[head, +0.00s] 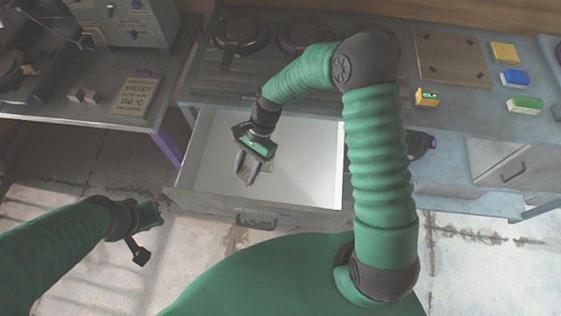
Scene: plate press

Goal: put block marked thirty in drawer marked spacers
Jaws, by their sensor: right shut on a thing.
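A drawer (310,165) with pale inner walls is pulled open below the bench in the middle of the head view; no marking on it is readable. My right gripper (246,177) reaches down into this drawer, near its front left part. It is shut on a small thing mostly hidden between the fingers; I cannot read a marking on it. A small greyish block (265,190) shows beside the fingertips, low in the drawer; whether it is the held thing or a separate one is unclear. My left gripper (148,236) is low at the left, away from the drawer, its jaws unclear.
Two small blocks (83,96) and a sign (135,96) reading 150 °C stand on the left table. Round dark plates (241,34) sit on the bench behind the drawer. At the right are a wooden board (450,57), a yellow device (427,97) and coloured blocks (515,77).

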